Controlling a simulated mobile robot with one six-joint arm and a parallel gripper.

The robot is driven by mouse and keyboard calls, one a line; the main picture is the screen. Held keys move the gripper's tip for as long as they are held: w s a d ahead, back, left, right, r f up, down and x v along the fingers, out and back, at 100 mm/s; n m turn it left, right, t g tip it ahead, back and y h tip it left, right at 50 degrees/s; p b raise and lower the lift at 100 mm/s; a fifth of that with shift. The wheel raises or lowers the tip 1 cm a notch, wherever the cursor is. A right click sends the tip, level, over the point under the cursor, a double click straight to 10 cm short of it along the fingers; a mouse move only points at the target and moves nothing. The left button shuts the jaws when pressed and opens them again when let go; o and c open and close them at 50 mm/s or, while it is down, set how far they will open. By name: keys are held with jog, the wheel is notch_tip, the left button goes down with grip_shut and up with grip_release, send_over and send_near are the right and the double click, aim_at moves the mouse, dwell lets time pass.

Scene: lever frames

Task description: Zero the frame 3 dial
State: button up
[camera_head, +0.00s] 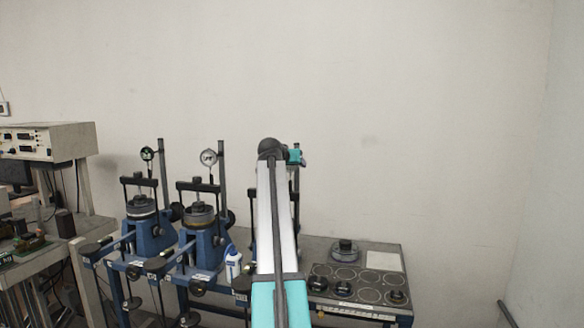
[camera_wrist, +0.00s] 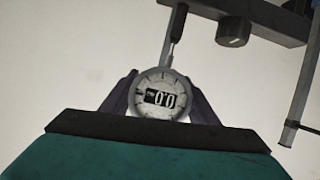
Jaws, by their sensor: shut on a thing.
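A thin stem (camera_wrist: 175,50) runs from the dial to a dark crossbar (camera_wrist: 262,18) above. In the head view my arm hides most of the third lever frame (camera_head: 296,190) and its dial. The fingers are not visible there.
Two blue lever frames (camera_head: 147,236) (camera_head: 205,246) with their own dials (camera_head: 148,154) (camera_head: 209,157) stand to the left. A white bottle (camera_head: 233,263) is beside my arm. A bench top with round discs (camera_head: 372,278) lies to the right. The wall above is clear.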

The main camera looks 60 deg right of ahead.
jog(key=o, duration=1)
jog(key=shift+s+r, duration=0.15)
jog(key=shift+o, duration=0.2)
jog(key=b+v, duration=0.3)
jog(key=v, duration=1)
jog(key=shift+a+r, duration=0.15)
jog(key=shift+a, duration=0.15)
